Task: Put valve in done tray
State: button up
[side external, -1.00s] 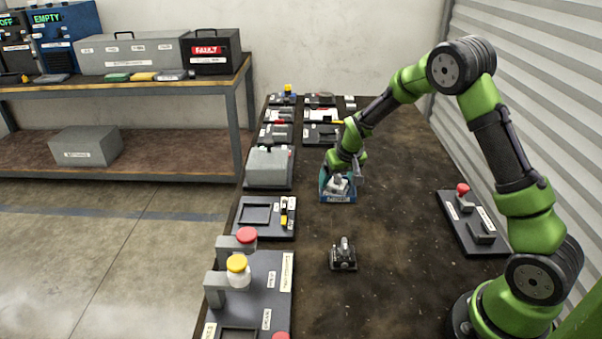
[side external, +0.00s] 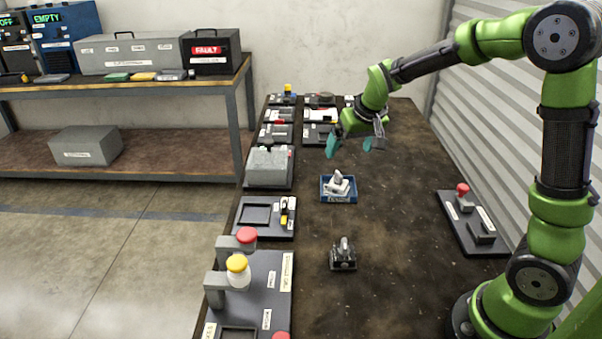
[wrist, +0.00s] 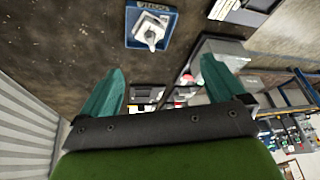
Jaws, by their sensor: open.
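The valve (side external: 339,184) is a light grey piece with an upright part. It lies inside the small blue done tray (side external: 325,197) on the dark table. In the wrist view the valve (wrist: 150,31) also sits within the blue tray (wrist: 131,41), near the top of the picture. My gripper (side external: 350,147) is open and empty, above and behind the tray, apart from the valve. Its two teal fingers are spread wide in the wrist view (wrist: 158,85), with nothing between them.
A dark fixture with a metal piece (side external: 343,256) stands in front of the tray. Several panels and a grey box (side external: 269,165) line the table's left side. A panel with a red button (side external: 470,220) lies at the right. The table between is mostly clear.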

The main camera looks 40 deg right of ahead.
jog(key=s+a+r+t+y, duration=0.1)
jog(key=s+a+r, duration=0.3)
jog(key=s, duration=0.6)
jog(key=s+a+r+t+y, duration=0.1)
jog(key=s+a+r, duration=0.3)
jog(key=s+a, duration=0.4)
jog(key=shift+s+a+n+t+y, duration=0.35)
jog(key=shift+s+y, duration=0.25)
jog(key=shift+s, duration=0.5)
